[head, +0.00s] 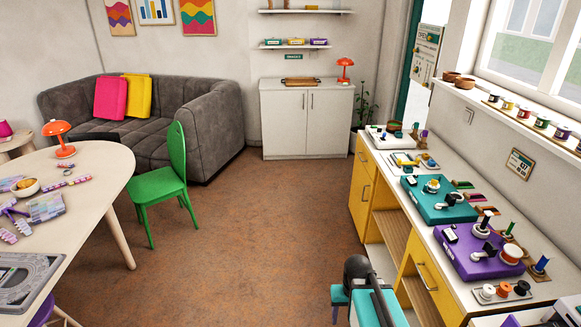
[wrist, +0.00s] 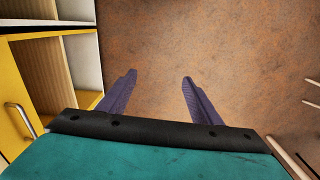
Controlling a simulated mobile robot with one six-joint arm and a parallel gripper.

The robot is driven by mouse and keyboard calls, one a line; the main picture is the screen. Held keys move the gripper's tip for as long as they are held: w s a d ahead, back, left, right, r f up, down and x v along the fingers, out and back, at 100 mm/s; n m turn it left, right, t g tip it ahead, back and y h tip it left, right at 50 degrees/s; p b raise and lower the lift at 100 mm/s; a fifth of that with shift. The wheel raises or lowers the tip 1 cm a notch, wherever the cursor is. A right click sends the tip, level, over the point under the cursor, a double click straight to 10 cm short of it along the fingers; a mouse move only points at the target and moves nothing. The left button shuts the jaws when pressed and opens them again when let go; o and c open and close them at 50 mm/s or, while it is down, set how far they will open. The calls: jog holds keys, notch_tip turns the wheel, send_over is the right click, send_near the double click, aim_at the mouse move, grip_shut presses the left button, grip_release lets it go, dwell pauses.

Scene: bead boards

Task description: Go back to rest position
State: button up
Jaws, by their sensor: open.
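My gripper (wrist: 158,82) shows in the wrist view with its two dark purple fingers spread apart. Nothing is between them, only brown floor beyond. In the head view my dark and teal arm is folded at the bottom, just left of the workbench; the fingers cannot be made out there. The workbench (head: 398,188) has a white top and yellow fronts. On it stand a purple bead board (head: 462,262) and a teal board (head: 424,207), each with pegs and beads. The gripper is apart from all of these.
The yellow cabinet side (wrist: 20,95) is close on the left in the wrist view. A green chair (head: 165,180) and a round-ended table (head: 105,170) stand at left. A grey sofa (head: 215,110) and white cabinet (head: 305,120) are at the back. The middle floor (head: 255,220) is clear.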

jog(key=s+a+f+g+b, duration=0.1)
jog(key=s+f+g+b, duration=0.4)
jog(key=s+f, duration=2.1)
notch_tip(320, 180, down, 2)
jog(key=b, duration=0.5)
jog(key=shift+s+a+f+g, duration=0.25)
jog(key=shift+s+a+g, duration=0.05)
jog(key=shift+a+g, duration=0.1)
jog(key=shift+c, duration=0.6)
jog(key=c, duration=0.6)
jog(key=shift+d, duration=0.15)
